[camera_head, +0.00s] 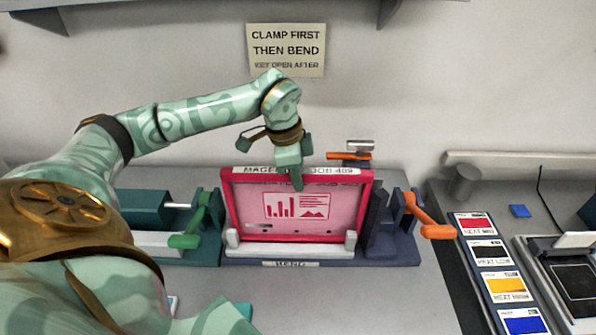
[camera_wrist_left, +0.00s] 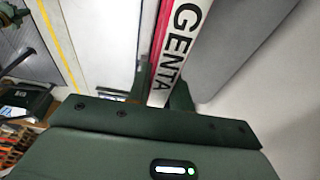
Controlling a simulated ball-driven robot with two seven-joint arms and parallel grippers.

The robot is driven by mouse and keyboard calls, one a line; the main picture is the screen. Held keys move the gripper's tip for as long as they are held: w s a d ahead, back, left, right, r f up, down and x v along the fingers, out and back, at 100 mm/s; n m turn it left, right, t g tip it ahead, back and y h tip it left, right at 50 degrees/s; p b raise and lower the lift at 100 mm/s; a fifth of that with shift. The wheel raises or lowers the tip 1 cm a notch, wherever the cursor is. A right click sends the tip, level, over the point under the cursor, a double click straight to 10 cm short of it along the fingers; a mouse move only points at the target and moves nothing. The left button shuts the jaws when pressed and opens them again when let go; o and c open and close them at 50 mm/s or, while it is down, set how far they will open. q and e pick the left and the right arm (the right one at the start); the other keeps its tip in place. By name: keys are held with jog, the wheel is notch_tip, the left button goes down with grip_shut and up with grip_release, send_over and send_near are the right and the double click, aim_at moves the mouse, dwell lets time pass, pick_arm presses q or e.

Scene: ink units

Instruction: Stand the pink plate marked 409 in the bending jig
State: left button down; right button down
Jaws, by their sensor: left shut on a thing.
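The pink plate (camera_head: 295,207), labelled "MAGENTA" and "JOB 409" along its white top strip, is upright on the bench with its picture facing me. In the left wrist view the plate (camera_wrist_left: 182,35) runs up from between the fingers. The bending jig (camera_head: 290,249) has a pale front rail with short end posts and a "BEND" label. The plate's lower edge is behind this rail; I cannot tell whether it touches the bottom. My right gripper is not in view.
A green lever (camera_head: 190,232) stands left of the plate and an orange-handled clamp (camera_head: 430,220) right of it. Another orange handle (camera_head: 348,156) is behind. Colour cards (camera_head: 505,287) lie at the right. The grey bench in front is mostly clear.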

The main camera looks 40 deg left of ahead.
pick_arm(q)
jog(key=shift+f, duration=0.35)
dwell(0.5)
jog(key=shift+s, duration=0.1)
jog(key=c, duration=1.2)
grip_release()
jog(key=shift+o, duration=0.2)
notch_tip(320, 180, up, 16)
jog(key=s+a, duration=0.2)
jog(key=shift+a, duration=0.25)
jog(key=shift+p, duration=0.3)
notch_tip(320, 180, up, 5)
jog(key=p, duration=0.5)
jog(key=shift+f, duration=0.1)
